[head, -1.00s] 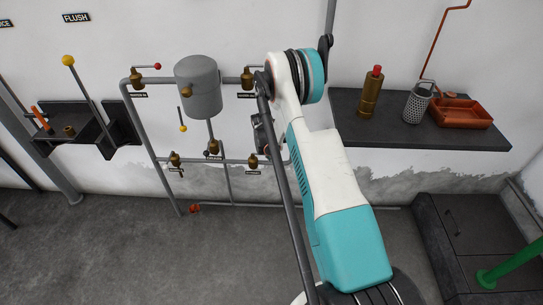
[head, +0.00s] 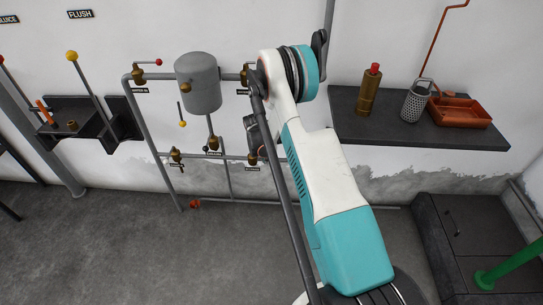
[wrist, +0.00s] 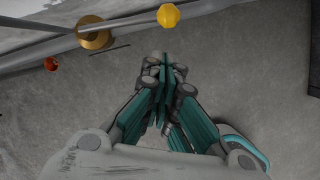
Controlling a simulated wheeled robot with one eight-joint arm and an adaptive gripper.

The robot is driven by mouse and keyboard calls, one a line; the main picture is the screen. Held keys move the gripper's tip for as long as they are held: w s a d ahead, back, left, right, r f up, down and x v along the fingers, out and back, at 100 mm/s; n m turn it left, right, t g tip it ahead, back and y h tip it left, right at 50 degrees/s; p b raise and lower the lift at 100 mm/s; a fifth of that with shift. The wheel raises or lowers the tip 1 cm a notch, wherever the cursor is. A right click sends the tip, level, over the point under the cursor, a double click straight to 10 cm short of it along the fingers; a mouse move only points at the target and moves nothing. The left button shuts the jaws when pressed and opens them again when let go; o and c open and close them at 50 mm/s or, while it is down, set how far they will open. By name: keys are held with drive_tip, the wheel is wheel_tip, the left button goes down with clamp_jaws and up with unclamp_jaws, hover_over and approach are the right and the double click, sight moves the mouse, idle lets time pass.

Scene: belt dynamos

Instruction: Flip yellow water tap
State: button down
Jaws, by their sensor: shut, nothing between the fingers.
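In the head view my arm hides most of the gripper.
The grey tank (head: 198,84) and its pipes carry several brass valves. A yellow-topped lever (head: 71,56) stands on a dark wall bracket at left. A dark shelf (head: 420,135) at right holds a brass bottle (head: 369,91), a mesh cup (head: 416,104) and an orange tray (head: 462,113).

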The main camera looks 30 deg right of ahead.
drive_tip(key=s+p+v, duration=0.1)
drive_tip(key=p+v, duration=0.3)
drive_tip(key=v, duration=0.6)
drive_tip(key=shift+s, duration=0.25)
drive_tip(key=shift+r, duration=0.15)
drive_tip(key=s+a+r+m+t, duration=0.1)
drive_tip(key=s+a+r+m, duration=0.25)
drive_tip(key=r, duration=0.55)
drive_tip(key=s+a+r+m+t+y, duration=0.1)
drive_tip(key=s+a+r+m, duration=0.2)
drive_tip(key=r, duration=0.6)
drive_tip(key=s+a+r+m+t, duration=0.1)
drive_tip(key=s+a+r+m, duration=0.15)
drive_tip(key=a+r, duration=0.45)
drive_tip(key=s+a+r+m+t, duration=0.1)
drive_tip(key=s+a+r+m, duration=0.2)
drive_tip(key=s, duration=0.4)
drive_tip(key=s+a+r+m+t+y, duration=0.1)
drive_tip(key=s+a+r+m, duration=0.2)
drive_tip(key=s+m, duration=0.3)
drive_tip(key=s+a+r+m+y, duration=0.1)
drive_tip(key=s+a+r+m, duration=0.2)
drive_tip(key=s, duration=0.6)
drive_tip(key=shift+s+a+r+m+t, duration=0.35)
drive_tip(key=shift+a+r+m+t, duration=0.1)
drive_tip(key=shift+m, duration=0.65)
drive_tip(key=c, duration=2.3)
unclamp_jaws()
